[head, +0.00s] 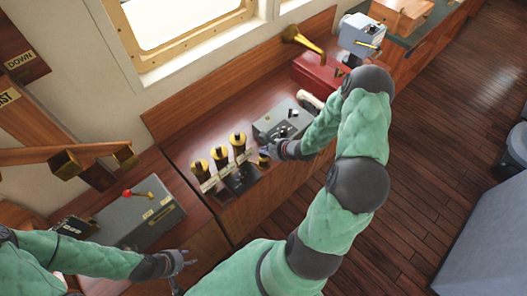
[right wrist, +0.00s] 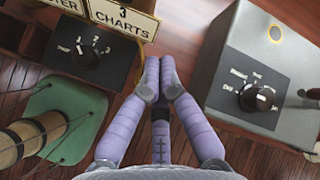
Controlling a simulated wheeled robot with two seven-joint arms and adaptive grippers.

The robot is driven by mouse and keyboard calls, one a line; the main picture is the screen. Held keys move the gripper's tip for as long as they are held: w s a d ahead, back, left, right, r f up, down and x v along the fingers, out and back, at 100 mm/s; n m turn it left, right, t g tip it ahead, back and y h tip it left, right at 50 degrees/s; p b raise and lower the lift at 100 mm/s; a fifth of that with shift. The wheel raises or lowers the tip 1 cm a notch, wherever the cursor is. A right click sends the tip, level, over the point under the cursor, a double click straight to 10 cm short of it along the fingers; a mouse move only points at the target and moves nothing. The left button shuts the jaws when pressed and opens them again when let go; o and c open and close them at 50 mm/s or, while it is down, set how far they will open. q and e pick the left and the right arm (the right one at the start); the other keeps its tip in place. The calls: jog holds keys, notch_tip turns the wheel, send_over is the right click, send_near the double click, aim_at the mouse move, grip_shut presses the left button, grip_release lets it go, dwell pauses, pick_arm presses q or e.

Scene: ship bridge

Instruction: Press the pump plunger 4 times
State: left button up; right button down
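I cannot pick out a pump plunger with certainty. A small brass piece (head: 263,160) sits on the console right by my right fingertips and is the likeliest candidate; its shape is too small to tell. My right gripper (head: 268,152) is low over the console, between the voice pipes and a grey control box. In the right wrist view its purple fingers (right wrist: 152,75) meet at the tips, and I see nothing held between them. Whatever is under the tips is hidden. My left gripper (head: 184,263) is empty at the lower middle, its fingers apart.
Three brass-and-black voice pipes (head: 238,144) stand left of my right gripper. The grey box (head: 280,120) with a knob (right wrist: 258,97) is at its right. A selector dial (right wrist: 88,53) is near. A grey box with a red-knobbed lever (head: 128,193) stands left.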

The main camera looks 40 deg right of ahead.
jog(key=shift+f, duration=0.85)
dwell(0.7)
jog(key=shift+r, duration=0.15)
dwell(0.3)
jog(key=shift+r+p, duration=1.8)
jog(key=shift+p, duration=0.5)
notch_tip(320, 180, up, 5)
jog(key=p, duration=0.5)
jog(key=shift+p, duration=0.3)
dwell(0.7)
